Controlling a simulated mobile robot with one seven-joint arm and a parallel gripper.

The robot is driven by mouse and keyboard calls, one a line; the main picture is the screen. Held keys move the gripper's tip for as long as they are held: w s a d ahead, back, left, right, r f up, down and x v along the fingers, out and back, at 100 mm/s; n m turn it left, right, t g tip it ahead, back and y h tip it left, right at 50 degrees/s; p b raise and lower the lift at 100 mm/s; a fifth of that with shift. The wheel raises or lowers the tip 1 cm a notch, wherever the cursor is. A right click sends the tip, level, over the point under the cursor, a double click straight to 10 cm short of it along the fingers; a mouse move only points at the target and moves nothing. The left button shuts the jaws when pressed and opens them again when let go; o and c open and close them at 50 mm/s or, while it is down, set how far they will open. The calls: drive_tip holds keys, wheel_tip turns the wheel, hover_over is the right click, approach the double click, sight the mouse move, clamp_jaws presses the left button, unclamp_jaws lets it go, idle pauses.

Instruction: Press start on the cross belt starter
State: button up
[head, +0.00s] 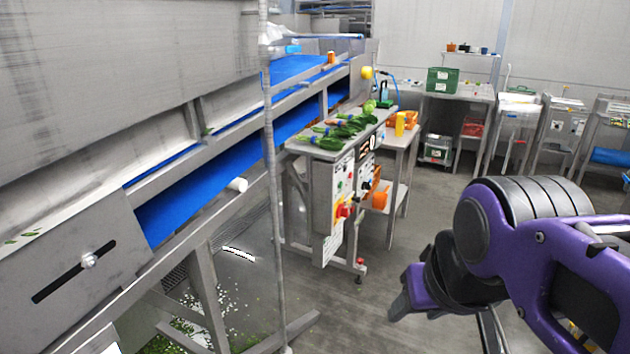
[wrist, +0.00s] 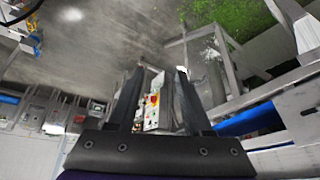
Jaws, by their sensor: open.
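Control boxes are mounted on the end of the steel greens table. The nearer pale box (head: 342,190) has small coloured buttons and a red-and-yellow switch (head: 344,210). A second panel (head: 367,172) with dark knobs sits just right of it. I cannot read which one is the cross belt starter. In the wrist view a pale box with the red-and-yellow switch (wrist: 153,100) shows between the fingers, at a distance. My gripper (wrist: 160,76) is open and empty, apart from the boxes.
A blue belt conveyor (head: 190,200) runs along the left, with a vertical steel post (head: 270,170) before it. Leafy greens (head: 340,132) lie on the table (head: 318,150). An orange item (head: 380,196) is right of the boxes. Open floor (head: 385,270) lies in front.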

drive_tip(key=shift+c, duration=0.2)
clamp_jaws()
idle(1.6)
